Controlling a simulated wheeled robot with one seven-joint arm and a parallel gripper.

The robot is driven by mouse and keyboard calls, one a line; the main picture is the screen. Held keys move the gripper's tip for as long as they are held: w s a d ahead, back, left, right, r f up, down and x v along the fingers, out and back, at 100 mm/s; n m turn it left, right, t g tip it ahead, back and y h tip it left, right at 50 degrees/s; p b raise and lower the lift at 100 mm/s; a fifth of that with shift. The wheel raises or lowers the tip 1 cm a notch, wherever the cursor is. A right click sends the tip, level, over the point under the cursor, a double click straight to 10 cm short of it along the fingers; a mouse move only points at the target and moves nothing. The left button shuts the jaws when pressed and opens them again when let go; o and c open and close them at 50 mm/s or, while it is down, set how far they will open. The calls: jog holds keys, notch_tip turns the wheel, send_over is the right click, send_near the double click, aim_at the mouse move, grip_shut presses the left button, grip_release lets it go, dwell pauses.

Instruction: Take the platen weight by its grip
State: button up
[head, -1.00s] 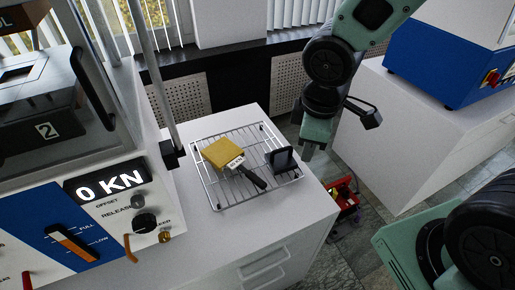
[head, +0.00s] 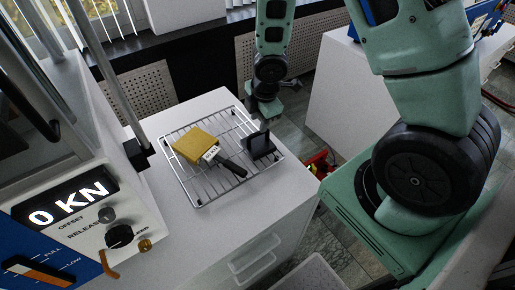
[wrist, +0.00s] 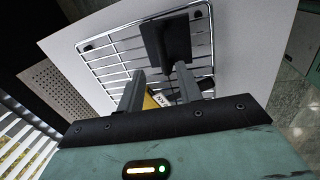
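The platen weight appears to be the yellow block (head: 193,145) with a white label and a black grip (head: 232,168), lying on the wire rack (head: 186,191). The grip points to the lower right in the head view. My gripper (head: 265,113) is above and beyond the rack's far right side, clear of the weight. In the wrist view its two fingers (wrist: 160,84) stand apart, with nothing held between them.
A black upright piece (head: 259,143) stands at the rack's right side; it also shows in the wrist view (wrist: 166,42). The rack rests on a white cabinet (head: 210,232). The press with its 0 KN display (head: 70,205) stands at left. A red item (head: 318,166) lies on the floor.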

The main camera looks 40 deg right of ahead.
aim_at(258, 132)
jog(key=shift+w+d+f, duration=0.1)
jog(key=shift+w+f, duration=0.15)
jog(key=shift+f, duration=1.55)
jog(key=shift+w+f, duration=0.2)
jog(key=shift+f, duration=1.55)
grip_shut()
